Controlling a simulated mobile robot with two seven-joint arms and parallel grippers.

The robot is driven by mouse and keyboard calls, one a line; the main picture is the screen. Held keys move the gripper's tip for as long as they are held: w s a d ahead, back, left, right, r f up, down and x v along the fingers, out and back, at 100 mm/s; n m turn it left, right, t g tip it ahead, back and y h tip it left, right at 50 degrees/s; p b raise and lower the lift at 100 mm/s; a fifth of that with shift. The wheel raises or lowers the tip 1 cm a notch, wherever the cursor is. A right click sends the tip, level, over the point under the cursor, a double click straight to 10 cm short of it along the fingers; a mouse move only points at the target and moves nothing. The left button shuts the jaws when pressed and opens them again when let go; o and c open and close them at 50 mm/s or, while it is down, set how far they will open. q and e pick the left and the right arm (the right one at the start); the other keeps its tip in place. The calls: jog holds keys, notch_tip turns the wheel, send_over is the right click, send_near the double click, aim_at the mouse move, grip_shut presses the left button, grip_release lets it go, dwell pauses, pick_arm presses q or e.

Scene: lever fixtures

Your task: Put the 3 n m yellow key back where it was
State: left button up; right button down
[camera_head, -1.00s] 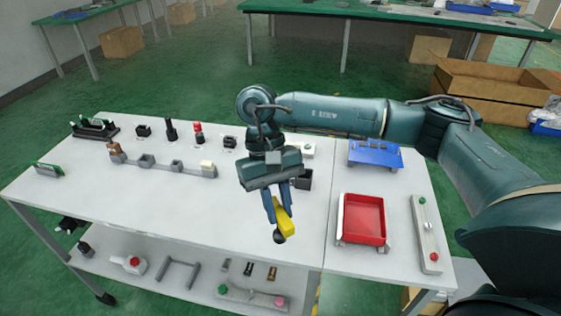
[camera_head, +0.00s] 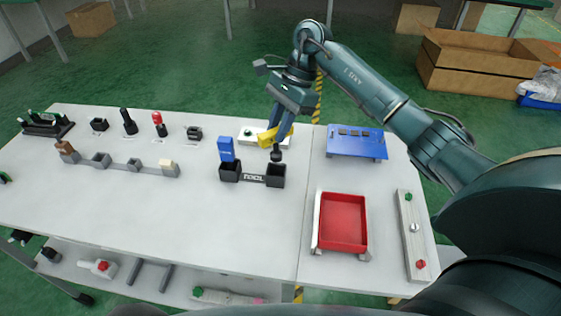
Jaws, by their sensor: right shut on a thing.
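The yellow key (camera_head: 267,136) is held in my right gripper (camera_head: 279,126), whose fingers are shut on it. A dark round-ended part (camera_head: 276,154) hangs below the key. The key is over the right cup of a black two-cup holder (camera_head: 252,178) marked with white letters; it looks a little above or behind that cup, and I cannot tell exactly. The right cup (camera_head: 274,175) looks empty. A blue key (camera_head: 226,149) stands upright in the left cup. My left gripper is not in view.
A blue stand (camera_head: 357,142) and a red tray (camera_head: 343,222) are to the right, with a grey strip with coloured knobs (camera_head: 411,232) beyond. A white box with a green button (camera_head: 252,138) is behind the key. A grey multi-block fixture (camera_head: 130,165) is left. The table's front middle is clear.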

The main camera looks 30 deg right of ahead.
aim_at(279, 151)
notch_tip(279, 151, down, 3)
jog(key=shift+a+f+p, duration=0.1)
jog(key=shift+f+p, duration=0.2)
jog(key=shift+f, duration=0.35)
notch_tip(279, 151, down, 3)
jog(key=shift+f, duration=0.35)
jog(key=c, duration=1.7)
grip_release()
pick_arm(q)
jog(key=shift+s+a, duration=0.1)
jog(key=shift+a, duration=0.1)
pick_arm(e)
jog(key=o, duration=0.4)
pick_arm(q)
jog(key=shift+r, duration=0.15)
pick_arm(e)
jog(key=shift+r, duration=0.15)
